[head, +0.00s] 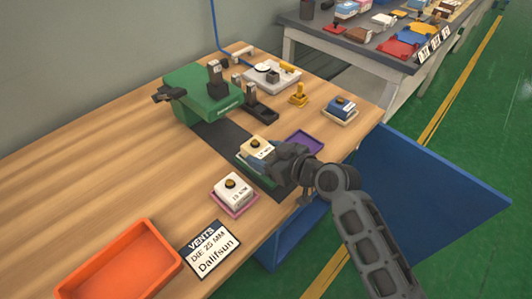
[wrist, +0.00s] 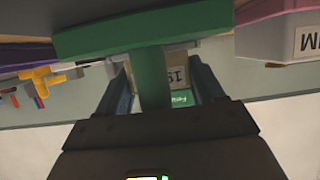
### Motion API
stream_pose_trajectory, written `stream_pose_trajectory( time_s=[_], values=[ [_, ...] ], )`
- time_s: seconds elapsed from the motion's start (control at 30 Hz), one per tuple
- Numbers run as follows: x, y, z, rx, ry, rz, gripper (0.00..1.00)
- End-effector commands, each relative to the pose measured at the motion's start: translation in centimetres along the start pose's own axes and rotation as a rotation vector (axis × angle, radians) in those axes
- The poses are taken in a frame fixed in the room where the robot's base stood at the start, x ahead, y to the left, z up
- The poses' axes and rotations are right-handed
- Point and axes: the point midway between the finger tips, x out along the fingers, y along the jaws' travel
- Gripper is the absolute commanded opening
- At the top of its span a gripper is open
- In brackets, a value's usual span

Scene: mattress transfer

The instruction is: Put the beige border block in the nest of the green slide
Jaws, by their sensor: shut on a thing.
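The beige block (head: 257,147) has a dark knob on top and a white label. It is at the front end of the black rail, over the green slide (head: 246,163). There the green slide (wrist: 95,42) crosses close in front, and a narrow green part covers some of the block. I cannot tell whether the block is fully seated; the nest is hidden.
A green press (head: 200,95) stands behind the rail. A white block (head: 236,188) on a pink tray is at front, an empty purple tray (head: 305,142) at right, a blue block (head: 341,106) beyond. An orange bin (head: 120,262) and a sign (head: 212,250) are front left.

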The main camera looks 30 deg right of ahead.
Motion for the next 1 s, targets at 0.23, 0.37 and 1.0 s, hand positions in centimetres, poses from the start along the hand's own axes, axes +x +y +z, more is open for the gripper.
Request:
stream_pose_trajectory(
  time_s=[0.23, 0.37, 1.0],
  values=[
    [0.1, 0.0, 0.1, 0.0, 0.0, 0.0, 0.86],
    [0.1, 0.0, 0.1, 0.0, 0.0, 0.0, 0.93],
    [-6.6, 0.0, 0.1, 0.0, -0.001, 0.002, 0.93]
  ],
)
